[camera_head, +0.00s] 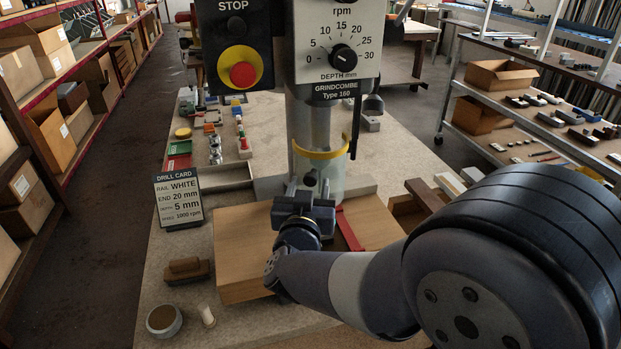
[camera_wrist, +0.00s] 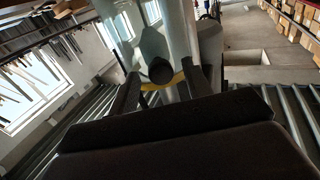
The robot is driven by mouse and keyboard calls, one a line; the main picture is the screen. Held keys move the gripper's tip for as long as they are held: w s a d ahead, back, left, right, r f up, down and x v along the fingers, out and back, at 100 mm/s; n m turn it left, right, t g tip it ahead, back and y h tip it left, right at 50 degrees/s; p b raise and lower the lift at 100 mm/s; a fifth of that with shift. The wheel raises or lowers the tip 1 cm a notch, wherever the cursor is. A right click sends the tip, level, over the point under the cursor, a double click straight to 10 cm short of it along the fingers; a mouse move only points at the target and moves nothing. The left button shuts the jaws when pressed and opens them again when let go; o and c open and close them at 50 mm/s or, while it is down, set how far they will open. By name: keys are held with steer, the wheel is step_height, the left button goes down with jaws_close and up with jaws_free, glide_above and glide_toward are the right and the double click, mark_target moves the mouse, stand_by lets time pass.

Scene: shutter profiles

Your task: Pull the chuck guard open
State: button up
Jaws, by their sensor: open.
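The chuck guard is a clear curved shield with a yellow rim (camera_head: 322,153) under the drill head, around the chuck. A dark round knob (camera_head: 311,178) sits on its front. My gripper (camera_head: 308,186) is at the front of the guard, with its open fingers on either side of the knob. In the wrist view the knob (camera_wrist: 161,71) shows between the fingertips (camera_wrist: 160,82), and part of the yellow rim (camera_wrist: 177,79) shows behind it. I cannot tell whether the fingers touch the knob. My wrist hides the lower front of the guard.
The drill (camera_head: 338,45) has a red stop button (camera_head: 243,74) at its left. A wooden board (camera_head: 245,250) lies below the guard, with a red strip (camera_head: 349,230) at right. A drill card (camera_head: 180,198), a brush (camera_head: 187,269) and a round tin (camera_head: 164,320) stand at left.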

steer(key=shift+w+d, duration=0.15)
steer(key=shift+w, duration=1.2)
steer(key=shift+c, duration=0.4)
jaws_close()
